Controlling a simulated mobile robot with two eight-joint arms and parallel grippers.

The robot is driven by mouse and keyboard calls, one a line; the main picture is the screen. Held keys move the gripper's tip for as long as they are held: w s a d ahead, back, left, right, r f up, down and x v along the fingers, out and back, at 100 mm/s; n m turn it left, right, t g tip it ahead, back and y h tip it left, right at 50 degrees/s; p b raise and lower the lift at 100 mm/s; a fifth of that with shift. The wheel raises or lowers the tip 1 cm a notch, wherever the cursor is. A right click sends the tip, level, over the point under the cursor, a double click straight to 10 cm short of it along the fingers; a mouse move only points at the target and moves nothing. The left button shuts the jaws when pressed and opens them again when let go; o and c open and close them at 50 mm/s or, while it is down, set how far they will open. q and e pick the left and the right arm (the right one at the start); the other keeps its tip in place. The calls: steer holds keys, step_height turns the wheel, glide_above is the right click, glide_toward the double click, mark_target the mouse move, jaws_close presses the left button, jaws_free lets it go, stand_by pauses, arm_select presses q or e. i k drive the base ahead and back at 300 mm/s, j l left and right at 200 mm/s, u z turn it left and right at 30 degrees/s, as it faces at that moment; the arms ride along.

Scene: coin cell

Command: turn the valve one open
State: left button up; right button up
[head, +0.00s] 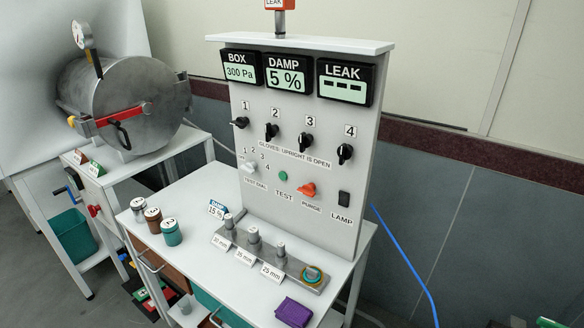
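A grey upright panel (300,215) carries a row of black valve knobs labelled 1 to 4. The valve one knob (240,122) sits at the left end under the number 1, and its handle appears to lie sideways. Valve two (271,131), valve three (306,142) and valve four (345,154) follow to the right; valves two and four look closer to upright. Print below them reads "GLOVES: UPRIGHT IS OPEN". Neither of my grippers shows in the head view.
Displays above read BOX 300 Pa, DAMP 5 % and LEAK with dashes. Below are a white test dial (249,168), green test button (283,175), orange purge knob (307,189) and lamp switch (344,198). Small canisters (154,220) and a purple cloth (293,312) lie on the white table (190,255).

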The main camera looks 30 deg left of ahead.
mark_target(241, 122)
steer(key=j+u, duration=0.1)
steer(key=u, duration=0.35)
steer(key=i+u, duration=0.1)
steer(key=u, duration=0.35)
steer(key=j+u, duration=0.1)
steer(key=u, duration=0.35)
